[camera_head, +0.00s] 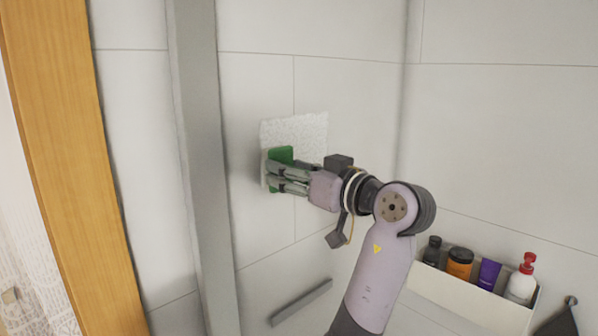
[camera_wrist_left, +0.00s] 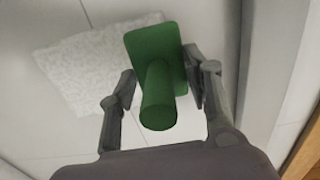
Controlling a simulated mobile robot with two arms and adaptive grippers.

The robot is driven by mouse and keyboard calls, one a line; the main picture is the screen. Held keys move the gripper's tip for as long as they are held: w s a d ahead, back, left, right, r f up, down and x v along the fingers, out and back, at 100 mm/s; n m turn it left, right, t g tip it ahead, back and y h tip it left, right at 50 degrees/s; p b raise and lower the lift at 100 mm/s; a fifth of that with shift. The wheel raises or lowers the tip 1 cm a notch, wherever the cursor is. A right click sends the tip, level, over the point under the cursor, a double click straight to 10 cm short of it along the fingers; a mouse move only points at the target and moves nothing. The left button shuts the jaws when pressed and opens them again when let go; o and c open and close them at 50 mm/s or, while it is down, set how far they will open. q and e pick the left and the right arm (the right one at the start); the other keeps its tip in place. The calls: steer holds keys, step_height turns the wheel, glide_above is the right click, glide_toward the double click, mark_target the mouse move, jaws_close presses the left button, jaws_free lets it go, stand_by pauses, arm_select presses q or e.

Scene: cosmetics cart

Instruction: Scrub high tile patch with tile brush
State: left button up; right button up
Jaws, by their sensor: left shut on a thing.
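The tile patch (camera_head: 305,132) is a white, rough-textured square on the light tiled wall. It also shows in the left wrist view (camera_wrist_left: 80,70). The tile brush (camera_head: 281,155) has a green back and handle, with a pale bristle side toward the wall. In the left wrist view its green head (camera_wrist_left: 153,42) overlaps one edge of the patch. My left gripper (camera_head: 274,177) is shut on the brush, with its fingers on either side of the handle. The brush covers the patch's lower left part. I cannot tell whether the bristles touch the wall. My right gripper is out of view.
A grey vertical post (camera_head: 203,170) stands left of the patch, with a wooden frame (camera_head: 70,150) beyond it. A white shelf bin (camera_head: 465,298) with several bottles sits at lower right. A grey bar (camera_head: 301,302) is low on the wall.

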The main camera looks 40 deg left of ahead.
arm_select(q)
steer(key=shift+a, duration=0.95)
stand_by(0.6)
steer(key=shift+w, duration=0.1)
